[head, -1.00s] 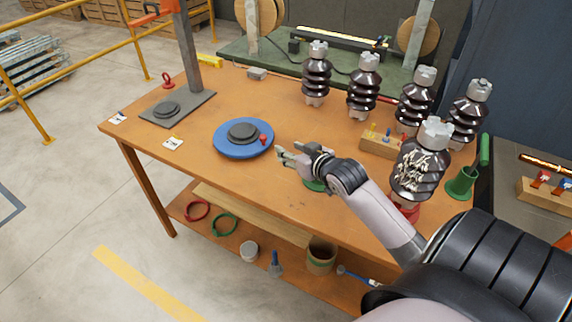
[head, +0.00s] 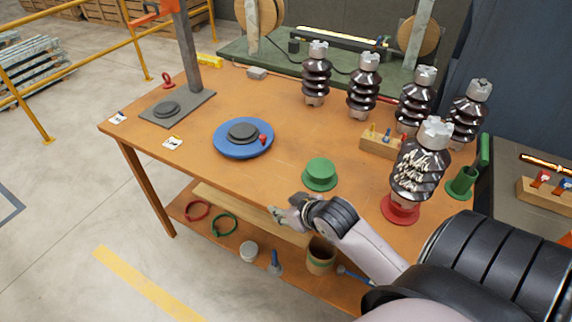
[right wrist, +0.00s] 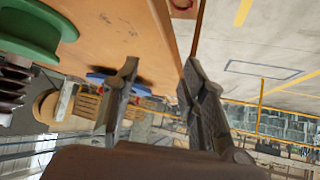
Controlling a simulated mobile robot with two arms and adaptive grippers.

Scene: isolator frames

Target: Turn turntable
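The turntable (head: 229,147) is a blue round disc with a dark grey hub (head: 243,132) and a small red knob (head: 263,139) on its right side. It lies flat on the orange-brown workbench (head: 290,150). Its blue edge (right wrist: 100,77) shows partly in the right wrist view, behind a finger. My right gripper (head: 277,213) is at the bench's front edge, to the lower right of the turntable and apart from it. In the right wrist view its two fingers (right wrist: 160,80) are spread with nothing between them. My left gripper is not seen.
A green round stand (head: 320,175) is on the bench near my right gripper. A red stand (head: 400,212) carries a dark ribbed insulator (head: 420,165). Several more insulators stand behind. A grey post on a plate (head: 180,108) is at the left. The bench between turntable and front edge is clear.

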